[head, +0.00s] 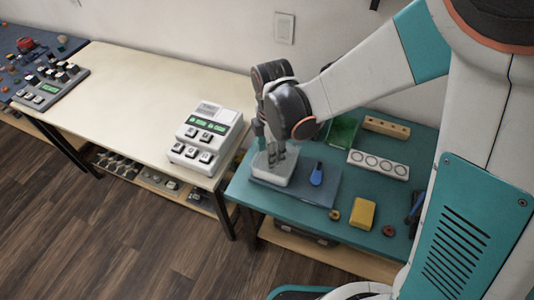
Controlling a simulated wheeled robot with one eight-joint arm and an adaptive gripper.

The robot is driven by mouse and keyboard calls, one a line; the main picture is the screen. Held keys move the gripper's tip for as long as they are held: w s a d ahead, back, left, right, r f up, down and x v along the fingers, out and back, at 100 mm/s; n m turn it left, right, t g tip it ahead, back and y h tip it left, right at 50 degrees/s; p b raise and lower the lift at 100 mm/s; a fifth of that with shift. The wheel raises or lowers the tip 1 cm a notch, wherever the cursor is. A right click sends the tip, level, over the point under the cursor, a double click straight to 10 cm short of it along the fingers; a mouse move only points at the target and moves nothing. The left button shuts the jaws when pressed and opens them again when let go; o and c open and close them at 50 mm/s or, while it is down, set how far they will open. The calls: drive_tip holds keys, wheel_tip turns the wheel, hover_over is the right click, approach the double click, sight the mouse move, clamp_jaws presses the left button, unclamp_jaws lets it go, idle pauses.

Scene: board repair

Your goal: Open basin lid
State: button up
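A small whitish basin (266,177) stands on the grey-blue mat at the left part of the teal table. I cannot make out a separate lid on it; its top is partly hidden by my gripper. My gripper (275,160) points down over the basin, with its fingers at or just above the top. The frame is too small to tell whether the fingers touch the basin or how far apart they are.
On the teal table (295,204) are a blue-handled tool (317,174), a yellow block (362,214), a white plate with round holes (378,164), a wooden block (387,127) and a green board (342,132).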

drive_tip(key=shift+f+b, duration=1.15)
drive_tip(key=shift+f, duration=1.1)
drive_tip(key=shift+c, duration=0.6)
clamp_jaws()
